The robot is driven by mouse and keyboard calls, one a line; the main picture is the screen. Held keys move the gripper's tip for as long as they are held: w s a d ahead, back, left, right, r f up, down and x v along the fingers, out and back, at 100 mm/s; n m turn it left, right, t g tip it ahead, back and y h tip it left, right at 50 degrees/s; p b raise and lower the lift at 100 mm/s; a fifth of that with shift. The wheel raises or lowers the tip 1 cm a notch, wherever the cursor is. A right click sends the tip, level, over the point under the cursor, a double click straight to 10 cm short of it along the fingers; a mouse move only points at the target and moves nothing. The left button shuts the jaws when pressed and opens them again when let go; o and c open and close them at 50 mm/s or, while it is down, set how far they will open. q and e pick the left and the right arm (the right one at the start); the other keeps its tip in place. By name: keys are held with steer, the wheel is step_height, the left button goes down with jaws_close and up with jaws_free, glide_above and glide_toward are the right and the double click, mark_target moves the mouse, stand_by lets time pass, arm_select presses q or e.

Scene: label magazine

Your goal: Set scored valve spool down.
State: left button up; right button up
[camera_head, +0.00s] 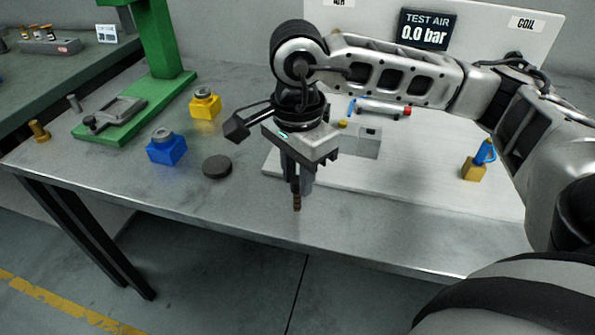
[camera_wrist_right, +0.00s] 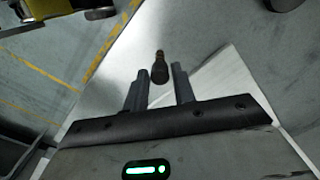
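My right gripper (camera_head: 298,182) points down over the front part of the steel bench, close to the front edge of the white board. In the right wrist view its two fingers (camera_wrist_right: 158,82) stand apart, with a narrow gap on each side of the valve spool. The spool (camera_head: 297,202) is a small, dark brown, slim piece at the fingertips in the head view. It shows in the right wrist view (camera_wrist_right: 159,68) as a dark body with a brassy end. I cannot tell whether it touches the bench. Any score mark is too small to see. My left gripper is not in view.
The bench (camera_head: 150,192) is clear in front. A dark round puck (camera_head: 217,167), blue block (camera_head: 166,149), yellow block (camera_head: 205,105) and green press (camera_head: 160,75) stand left.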

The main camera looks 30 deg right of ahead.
mark_target(297, 179)
steer(key=shift+o, duration=0.9)
steer(key=shift+r, duration=0.1)
steer(key=shift+r+p, duration=0.3)
steer(key=shift+p, duration=0.1)
step_height(297, 179, up, 12)
steer(key=shift+f, duration=0.15)
